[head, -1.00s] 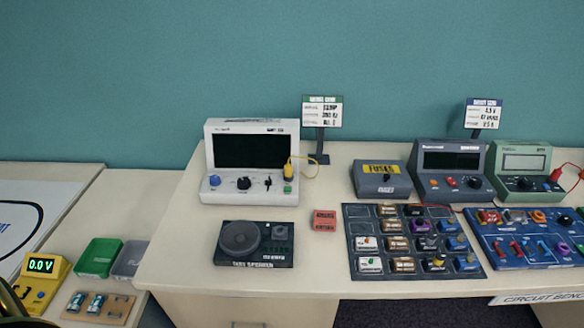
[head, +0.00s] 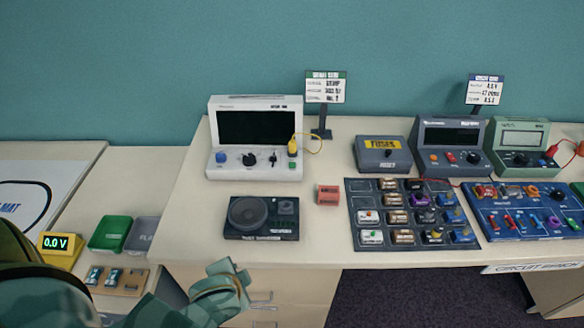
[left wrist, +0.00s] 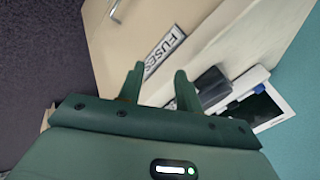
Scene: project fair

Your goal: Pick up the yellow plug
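The yellow plug (head: 292,147) is at the right side of the front of the white oscilloscope-like unit (head: 255,172), with a thin yellow lead looping off to its right. I cannot make out the plug in the left wrist view. My left gripper (head: 240,277) is in front of the bench's front edge, well short of the plug and lower in the head view. In the left wrist view its two fingers (left wrist: 158,80) stand apart with nothing between them. My right gripper is not in view.
A black speaker box (head: 262,217) and a small red block (head: 328,194) sit in front of the white unit. A sign on a stand (head: 324,100) rises behind it to the right. A fuse box (head: 381,155) and a tray of parts (head: 360,247) lie farther right.

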